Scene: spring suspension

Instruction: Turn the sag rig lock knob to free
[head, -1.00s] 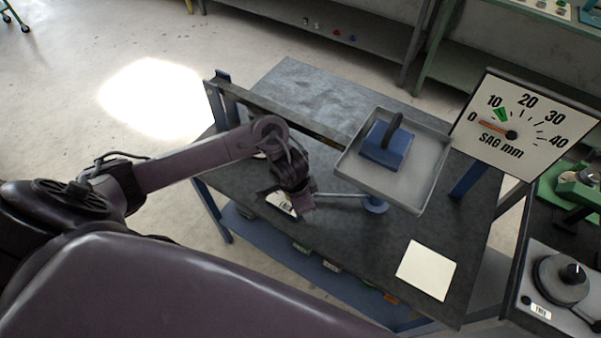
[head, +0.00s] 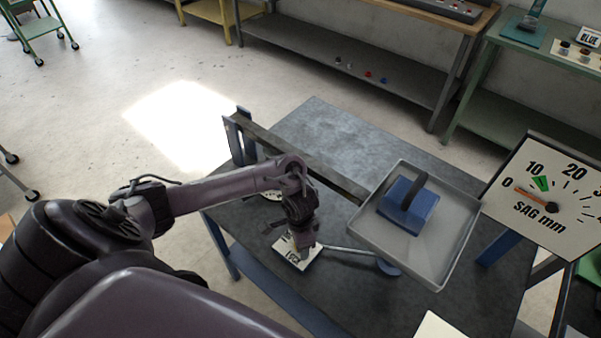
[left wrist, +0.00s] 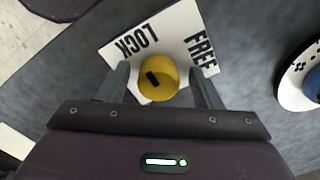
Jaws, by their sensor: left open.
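The yellow lock knob (left wrist: 158,78) sits on a white plate (left wrist: 180,22) printed LOCK and FREE in the left wrist view. A short black mark on its top slants on the left side, nearer the LOCK word. My left gripper (left wrist: 161,88) is open, with one finger on each side of the knob and gaps between. In the head view my left gripper (head: 303,248) is over the plate (head: 291,256) and hides the knob. My right gripper is not in view.
A grey tray (head: 462,232) holding a blue weight (head: 407,207) with a dark handle stands right of my gripper. A metal rod (head: 345,250) runs between the plate and the tray post. A dark beam (head: 300,160) lies behind. The bench top (head: 340,130) beyond is clear.

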